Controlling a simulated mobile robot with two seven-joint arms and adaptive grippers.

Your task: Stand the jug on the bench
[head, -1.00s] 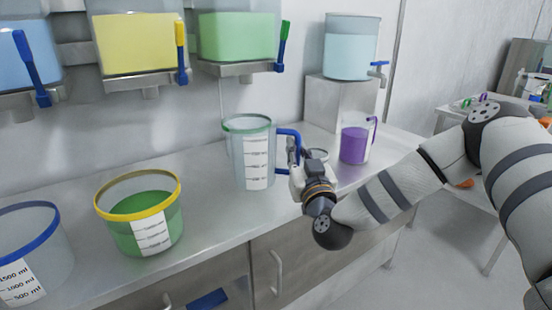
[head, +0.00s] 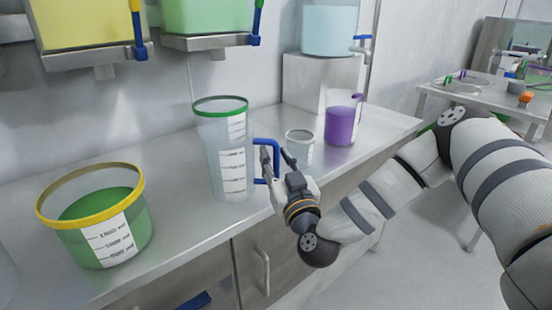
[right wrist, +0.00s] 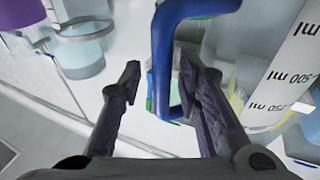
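The clear jug (head: 236,178) with a white scale label and blue handle (head: 268,144) stands upright on the steel bench (head: 180,205), in front of a green-rimmed container. It looks empty. My right gripper (head: 277,152) is at the handle on the jug's right side. In the right wrist view its fingers (right wrist: 160,88) are spread apart, with the blue handle (right wrist: 164,60) between them and gaps visible on both sides. The jug's label (right wrist: 293,68) shows at the right there. My left gripper is not in view.
The green-rimmed container (head: 215,128) is close behind the jug. A yellow-rimmed tub of green liquid (head: 75,238) stands at left. A small clear beaker (head: 300,145) and a purple-filled jug (head: 340,125) stand to the right. Tanks with taps hang above the back.

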